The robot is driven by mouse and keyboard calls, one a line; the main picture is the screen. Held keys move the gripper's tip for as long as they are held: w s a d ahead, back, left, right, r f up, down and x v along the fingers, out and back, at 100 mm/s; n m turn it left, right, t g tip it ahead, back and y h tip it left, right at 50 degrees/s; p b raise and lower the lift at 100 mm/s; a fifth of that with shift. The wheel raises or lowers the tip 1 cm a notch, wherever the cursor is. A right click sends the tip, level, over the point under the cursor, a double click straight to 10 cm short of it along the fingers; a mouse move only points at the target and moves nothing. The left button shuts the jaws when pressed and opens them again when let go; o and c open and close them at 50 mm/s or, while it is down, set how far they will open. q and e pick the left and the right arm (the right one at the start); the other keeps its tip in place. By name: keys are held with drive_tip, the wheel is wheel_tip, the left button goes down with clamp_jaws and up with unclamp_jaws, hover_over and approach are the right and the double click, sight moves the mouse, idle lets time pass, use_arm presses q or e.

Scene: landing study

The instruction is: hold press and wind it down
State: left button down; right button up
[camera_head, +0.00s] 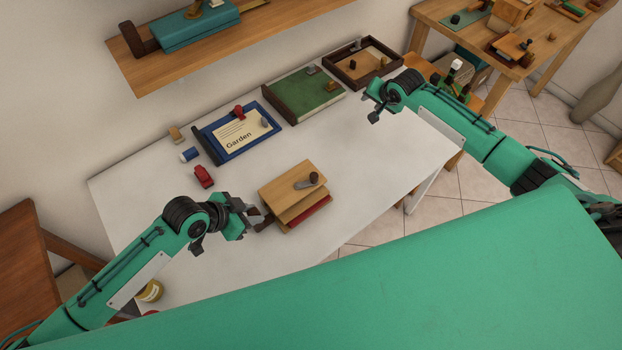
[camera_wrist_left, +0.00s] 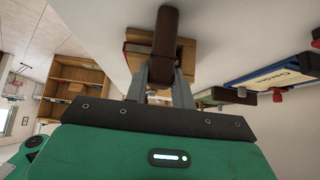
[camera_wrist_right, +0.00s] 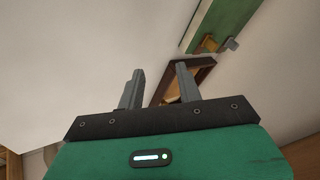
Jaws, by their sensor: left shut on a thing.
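The wooden press (camera_head: 285,185) stands on the white table, with a light top board and a crank with a dark knob (camera_head: 313,178) on top. Something red (camera_head: 310,212) shows between its boards. My left gripper (camera_head: 254,218) is at the press's left side, shut on its dark brown handle (camera_wrist_left: 166,35); the handle rises between the fingers in the left wrist view. My right gripper (camera_head: 372,104) is over the table's far right, apart from the press. Its fingers stand apart and empty in the right wrist view (camera_wrist_right: 157,82).
Behind the press lie a blue tray with a "Garden" card (camera_head: 240,133), a green board (camera_head: 302,97) and a brown-framed tray (camera_head: 362,66). A red piece (camera_head: 203,177) and a blue-white piece (camera_head: 189,155) lie to its left. The table right of the press is clear.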

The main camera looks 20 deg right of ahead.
drive_tip(key=s+a+r+n+g+y, duration=0.1)
drive_tip(key=s+a+r+n, duration=0.1)
drive_tip(key=a, duration=0.7)
wheel_tip(320, 180, up, 5)
drive_tip(key=n+g+h, duration=0.1)
drive_tip(key=n+g, duration=0.5)
drive_tip(key=n, duration=0.3)
hover_over(314, 175)
drive_tip(key=shift+w+f, duration=0.2)
drive_tip(key=shift+s+f+h, duration=0.1)
drive_tip(key=shift+s+h, duration=0.1)
drive_tip(key=shift+h, duration=0.1)
drive_tip(key=shift+f, duration=3.35)
drive_tip(key=shift+c, duration=0.3)
drive_tip(key=c, duration=0.7)
